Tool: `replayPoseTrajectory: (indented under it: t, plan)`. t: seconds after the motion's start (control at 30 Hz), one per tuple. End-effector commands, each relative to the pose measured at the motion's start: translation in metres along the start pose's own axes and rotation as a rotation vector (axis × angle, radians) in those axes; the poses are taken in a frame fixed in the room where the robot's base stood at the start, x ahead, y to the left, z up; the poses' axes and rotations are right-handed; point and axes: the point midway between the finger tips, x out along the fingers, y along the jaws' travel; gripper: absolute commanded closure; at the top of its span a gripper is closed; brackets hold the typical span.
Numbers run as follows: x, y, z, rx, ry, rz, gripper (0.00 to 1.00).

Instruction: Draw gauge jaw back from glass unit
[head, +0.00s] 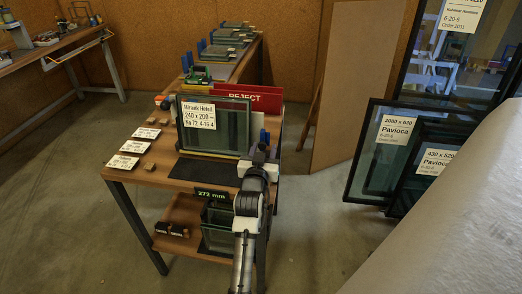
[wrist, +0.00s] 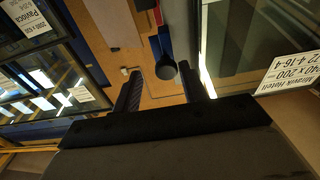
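The glass unit (head: 229,137) stands upright on a dark mat on the workbench, with a white label marked 240 x 200. It also shows upside down at the right of the wrist view (wrist: 240,62). My gripper (head: 262,153) is at its right edge in the head view. In the wrist view, my gripper (wrist: 160,76) has its two dark fingers apart. A dark round knob (wrist: 166,69) shows between the fingertips, with gaps on both sides. A blue upright part (wrist: 164,42) is beyond it. I cannot clearly make out the gauge jaw; my arm covers that side. A display (head: 211,192) reads 272 mm.
A red REJECT bin (head: 254,98) stands behind the unit. White cards (head: 134,146) lie along the bench's left side. More glass stands on a lower shelf (head: 217,220). Framed panes (head: 387,145) lean at the right. Floor at the left is clear.

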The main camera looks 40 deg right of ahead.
Motion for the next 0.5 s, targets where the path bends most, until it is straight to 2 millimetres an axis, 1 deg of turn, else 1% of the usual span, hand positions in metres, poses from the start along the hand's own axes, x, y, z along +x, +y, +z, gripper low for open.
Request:
replayPoseTrajectory:
  t: [0.33, 0.43, 0.5]
  plan:
    - [-0.002, -0.003, 0.0, 0.001, 0.001, -0.005, 0.54]
    - [-0.011, -0.003, 0.001, 0.0, 0.002, -0.005, 0.54]
    - [-0.021, -0.003, 0.002, -0.002, 0.001, -0.005, 0.54]
